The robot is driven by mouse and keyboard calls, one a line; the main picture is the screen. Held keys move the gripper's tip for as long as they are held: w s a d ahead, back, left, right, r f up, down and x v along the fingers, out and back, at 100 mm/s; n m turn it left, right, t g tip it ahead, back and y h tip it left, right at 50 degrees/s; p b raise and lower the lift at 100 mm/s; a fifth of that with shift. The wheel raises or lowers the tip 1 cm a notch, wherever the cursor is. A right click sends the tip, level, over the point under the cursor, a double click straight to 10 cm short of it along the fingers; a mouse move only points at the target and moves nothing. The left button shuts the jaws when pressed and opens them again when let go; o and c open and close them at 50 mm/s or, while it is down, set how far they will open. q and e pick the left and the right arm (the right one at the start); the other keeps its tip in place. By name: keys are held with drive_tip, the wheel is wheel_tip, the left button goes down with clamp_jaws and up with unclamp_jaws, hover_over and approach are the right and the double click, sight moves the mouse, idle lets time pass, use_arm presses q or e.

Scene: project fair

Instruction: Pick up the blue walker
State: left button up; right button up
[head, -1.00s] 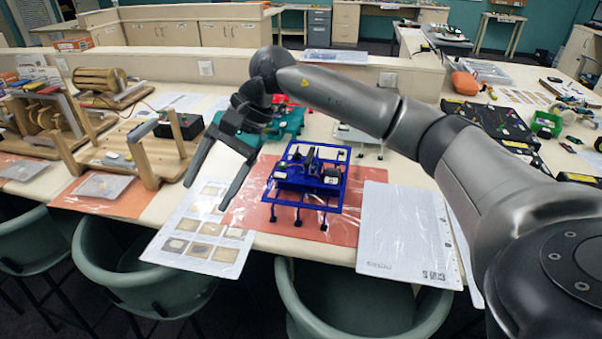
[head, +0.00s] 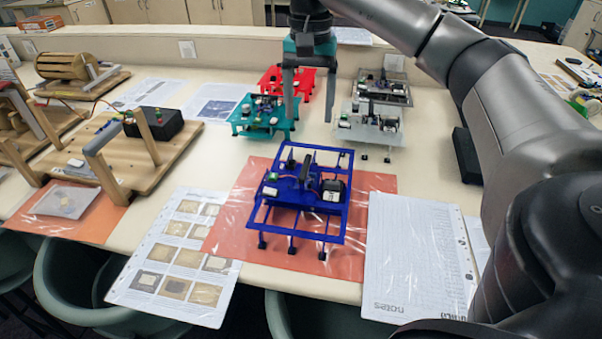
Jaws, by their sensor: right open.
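The blue walker (head: 302,193) is a flat blue frame on several thin legs, with a small dark box and other parts on top. It stands upright on an orange mat (head: 225,237) near the table's front edge. My right gripper (head: 311,118) points down with its fingers apart and nothing between them. It is above and behind the blue walker in the head view, apart from it. My left gripper is out of view.
Behind stand a teal walker (head: 262,117), a red walker (head: 302,80), a white walker (head: 372,124) and a grey one (head: 390,90). A picture sheet (head: 182,250) and a notes sheet (head: 418,262) flank the mat. A wooden machine (head: 92,152) stands left.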

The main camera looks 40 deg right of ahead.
hover_over(307, 165)
drive_tip(key=f, duration=0.5)
drive_tip(key=shift+d+f+b, duration=0.2)
drive_tip(key=shift+b, duration=0.2)
wheel_tip(307, 165, down, 4)
drive_tip(key=shift+r, duration=0.2)
drive_tip(key=shift+f, duration=0.45)
wheel_tip(307, 165, down, 4)
drive_tip(key=shift+a+r+b, duration=0.15)
drive_tip(key=shift+b, duration=0.25)
drive_tip(key=shift+f, duration=0.5)
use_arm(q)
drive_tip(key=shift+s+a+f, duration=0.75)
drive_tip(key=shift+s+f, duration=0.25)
use_arm(e)
drive_tip(key=shift+w+r, duration=0.1)
clamp_jaws()
